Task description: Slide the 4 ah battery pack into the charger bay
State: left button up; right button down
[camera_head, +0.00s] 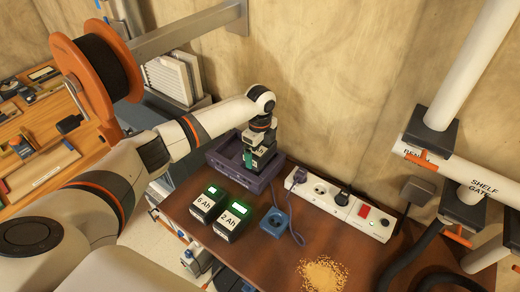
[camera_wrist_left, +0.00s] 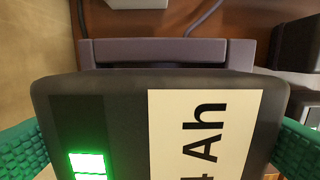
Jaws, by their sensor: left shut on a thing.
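The 4 Ah battery pack (camera_wrist_left: 120,125) fills the lower part of the left wrist view, with a pale label partly reading "4 Ah" and a lit green display. My left gripper (camera_head: 253,160) is shut on it, with a green finger pad on each side in the wrist view. The purple-grey charger (camera_head: 222,153) stands at the back left of the bench, directly under my gripper. Its edge (camera_wrist_left: 165,50) shows just beyond the pack in the wrist view. The gripper hides the bay and most of the pack in the head view; I cannot tell whether they touch.
A 6 Ah pack (camera_head: 208,204) and a 2 Ah pack (camera_head: 232,222) stand in front of the charger. A blue square item (camera_head: 275,222) and a white power strip (camera_head: 342,208) with cables are to the right. Sawdust (camera_head: 323,273) lies at the front.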

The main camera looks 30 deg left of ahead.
pick_arm(q)
jog(key=shift+f, duration=0.5)
dwell(0.7)
jog(key=o, duration=0.6)
jog(key=shift+s, duration=0.1)
jog(key=shift+r+p, duration=2.85)
jog(key=shift+r, duration=0.15)
jog(key=shift+f, duration=0.1)
